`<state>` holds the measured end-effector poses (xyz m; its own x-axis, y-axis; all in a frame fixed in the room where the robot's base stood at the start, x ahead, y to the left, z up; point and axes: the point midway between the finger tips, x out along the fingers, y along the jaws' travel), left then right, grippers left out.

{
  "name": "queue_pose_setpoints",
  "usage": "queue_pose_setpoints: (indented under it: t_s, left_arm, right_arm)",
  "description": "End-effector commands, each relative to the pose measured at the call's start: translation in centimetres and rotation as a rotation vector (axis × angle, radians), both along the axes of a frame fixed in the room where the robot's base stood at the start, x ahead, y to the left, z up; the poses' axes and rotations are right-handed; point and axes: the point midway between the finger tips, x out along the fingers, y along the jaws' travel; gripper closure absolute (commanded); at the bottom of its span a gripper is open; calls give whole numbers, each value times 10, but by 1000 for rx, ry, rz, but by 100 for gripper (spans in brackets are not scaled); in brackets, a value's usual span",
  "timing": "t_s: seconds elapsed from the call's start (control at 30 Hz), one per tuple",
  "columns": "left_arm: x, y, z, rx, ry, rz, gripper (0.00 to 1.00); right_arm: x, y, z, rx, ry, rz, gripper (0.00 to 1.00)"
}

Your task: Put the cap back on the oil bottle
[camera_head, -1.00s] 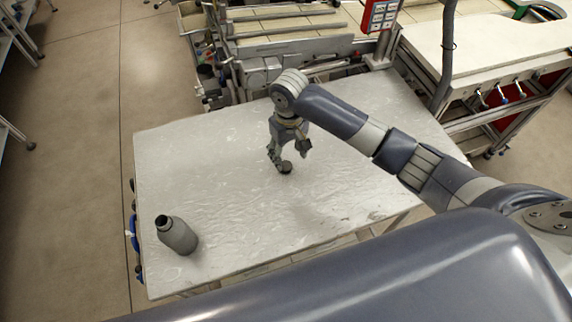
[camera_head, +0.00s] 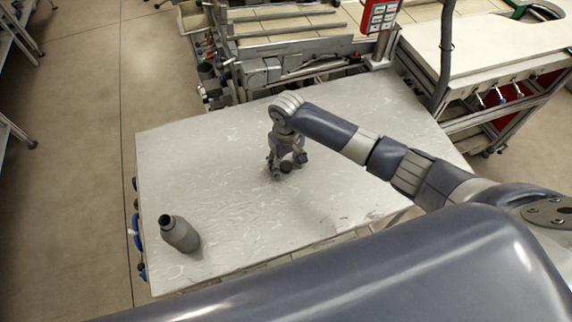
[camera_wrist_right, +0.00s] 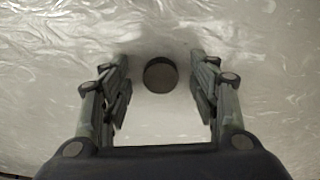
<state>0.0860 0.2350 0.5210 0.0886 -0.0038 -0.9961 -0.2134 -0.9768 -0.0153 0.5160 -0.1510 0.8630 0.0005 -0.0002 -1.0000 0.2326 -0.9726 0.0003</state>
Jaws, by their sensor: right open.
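The grey oil bottle (camera_head: 182,236) stands upright and uncapped near the left front of the table, with its dark mouth showing. The dark round cap (camera_wrist_right: 160,74) lies on the table between the open fingers of my right gripper (camera_wrist_right: 160,88) in the right wrist view, slightly beyond the fingertips. In the head view the right gripper (camera_head: 287,168) points down over the middle of the table, and the cap (camera_head: 286,167) shows partly at its fingers. The fingers appear not to touch the cap. My left gripper is not in view.
The pale, glossy table (camera_head: 230,195) is clear between the cap and the bottle. Blue-handled items (camera_head: 136,232) hang at its left edge. Metal machinery (camera_head: 290,68) stands along the back, and another workbench (camera_head: 480,45) stands at the right.

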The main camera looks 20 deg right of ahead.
Motion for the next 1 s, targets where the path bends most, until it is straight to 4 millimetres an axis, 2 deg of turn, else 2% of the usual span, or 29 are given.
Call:
queue_pose_setpoints:
  t_s: [0.07,0.1,0.3,0.77,1.0]
  left_arm:
    - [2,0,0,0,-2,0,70]
    - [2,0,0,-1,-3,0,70]
    - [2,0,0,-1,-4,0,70]
    - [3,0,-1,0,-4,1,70]
    - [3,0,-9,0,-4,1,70]
  right_arm:
    - [0,0,0,0,0,0,47]
    - [0,0,0,0,0,0,54]
    - [0,0,0,0,0,0,76]
    - [1,0,3,0,-1,0,77]
    - [2,0,22,2,-4,0,77]
